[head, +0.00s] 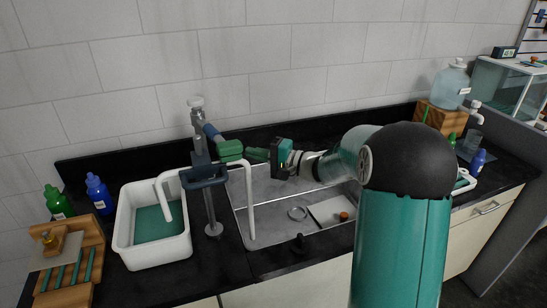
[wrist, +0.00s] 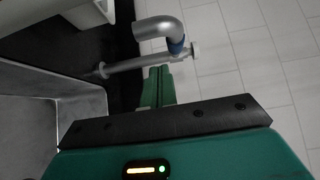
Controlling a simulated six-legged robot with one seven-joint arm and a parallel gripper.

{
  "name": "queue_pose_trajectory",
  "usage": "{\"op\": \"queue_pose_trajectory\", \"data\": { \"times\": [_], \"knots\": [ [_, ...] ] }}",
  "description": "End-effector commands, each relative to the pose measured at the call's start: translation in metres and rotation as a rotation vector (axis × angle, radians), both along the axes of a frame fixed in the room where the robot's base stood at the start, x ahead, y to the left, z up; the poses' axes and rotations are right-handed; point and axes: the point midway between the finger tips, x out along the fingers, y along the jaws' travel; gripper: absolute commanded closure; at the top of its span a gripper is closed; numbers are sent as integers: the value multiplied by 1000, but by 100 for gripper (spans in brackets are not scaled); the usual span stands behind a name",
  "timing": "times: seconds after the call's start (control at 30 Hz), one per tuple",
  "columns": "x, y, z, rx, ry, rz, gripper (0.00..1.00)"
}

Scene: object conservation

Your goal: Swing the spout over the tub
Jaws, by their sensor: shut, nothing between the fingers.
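The white tub (head: 124,240) stands on the counter left of the sink, with green inside. A grey metal spout (head: 199,148) with a blue band and white cap rises between tub and sink. Its bent grey pipe (wrist: 151,27) shows in the wrist view, just beyond my fingertips. My gripper (head: 247,154) reaches over the sink from the right with its green fingers toward the spout. In the wrist view the fingers (wrist: 158,73) are together and empty. I cannot tell whether they touch the spout.
The steel sink (head: 275,187) has a ring and a white board in it. A white bent pipe (head: 249,205) reaches down over the sink, and another white pipe end hangs over the tub. Bottles (head: 98,195) and a wooden rack (head: 95,232) stand left. A tiled wall is behind.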

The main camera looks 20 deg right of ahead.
Motion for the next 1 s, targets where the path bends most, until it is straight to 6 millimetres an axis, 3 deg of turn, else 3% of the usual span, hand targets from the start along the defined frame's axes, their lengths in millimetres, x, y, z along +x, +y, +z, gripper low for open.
{"op": "queue_pose_trajectory", "data": {
  "times": [0.2,0.67,1.0],
  "knots": [
    [-3,30,0,-1,1,0,100],
    [-4,36,0,-1,1,-1,100],
    [-15,66,-1,-1,1,-1,100]
  ]
}}
